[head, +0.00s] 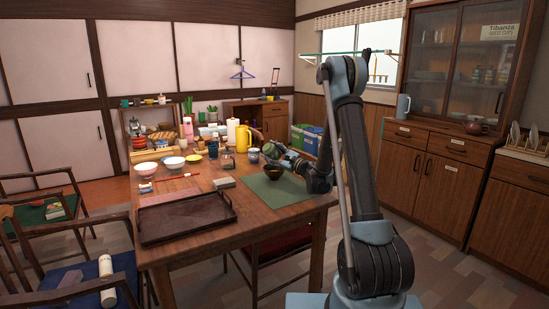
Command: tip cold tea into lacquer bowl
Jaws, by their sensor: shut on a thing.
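The dark lacquer bowl (274,173) stands upright on a green mat (262,190) at the right end of the wooden table. My gripper (278,155) comes in low from the right, above and just behind the bowl. It is shut on a green cup (269,150), which looks tilted and sits above the bowl's far rim. The cup's mouth and any tea are too small to make out. The bowl's inside is mostly hidden by its rim.
An empty brown tray (187,219) lies at the table's near left. Several bowls and a crate crowd the back left. The mat's front is clear.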

